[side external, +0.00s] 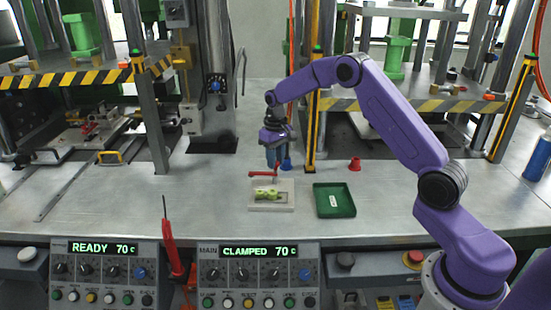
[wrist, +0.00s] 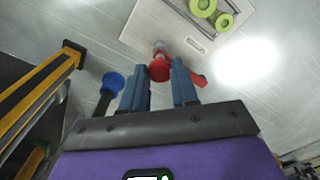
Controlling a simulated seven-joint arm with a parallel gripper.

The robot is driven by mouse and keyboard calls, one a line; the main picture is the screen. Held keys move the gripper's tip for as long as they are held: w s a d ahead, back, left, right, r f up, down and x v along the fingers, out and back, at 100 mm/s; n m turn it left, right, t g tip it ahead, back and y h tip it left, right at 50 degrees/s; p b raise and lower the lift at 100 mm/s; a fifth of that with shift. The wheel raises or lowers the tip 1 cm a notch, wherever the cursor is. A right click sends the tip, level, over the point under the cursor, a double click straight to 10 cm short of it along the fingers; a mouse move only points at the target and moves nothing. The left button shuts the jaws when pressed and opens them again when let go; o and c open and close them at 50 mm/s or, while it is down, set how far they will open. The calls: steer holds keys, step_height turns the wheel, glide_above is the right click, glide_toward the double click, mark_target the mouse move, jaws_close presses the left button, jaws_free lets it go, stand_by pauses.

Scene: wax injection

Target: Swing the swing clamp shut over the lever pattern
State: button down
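The lever pattern (side external: 266,192) is yellow-green and lies in the pale die block (side external: 285,206) on the bench. In the wrist view, two round parts of the pattern (wrist: 224,21) show at the top right, and the picture edge cuts it off. The red swing clamp (side external: 292,174) stands at the block's back edge. My gripper (side external: 276,163) points down at it. A red piece shows beyond the right finger, pointing away from the pattern. The pattern's top looks uncovered.
A green tray (side external: 334,201) sits right of the block. A yellow-black post (side external: 311,120) rises close behind my gripper. The front panel (side external: 258,251) reads CLAMPED. The bench left of the block is clear.

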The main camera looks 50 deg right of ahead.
steer(key=shift+n, duration=0.3)
steer(key=n, duration=1.3)
steer(key=shift+r, duration=0.1)
steer(key=shift+n, duration=2.1)
steer(key=c, duration=0.8)
jaws_free()
steer(key=shift+c, duration=0.2)
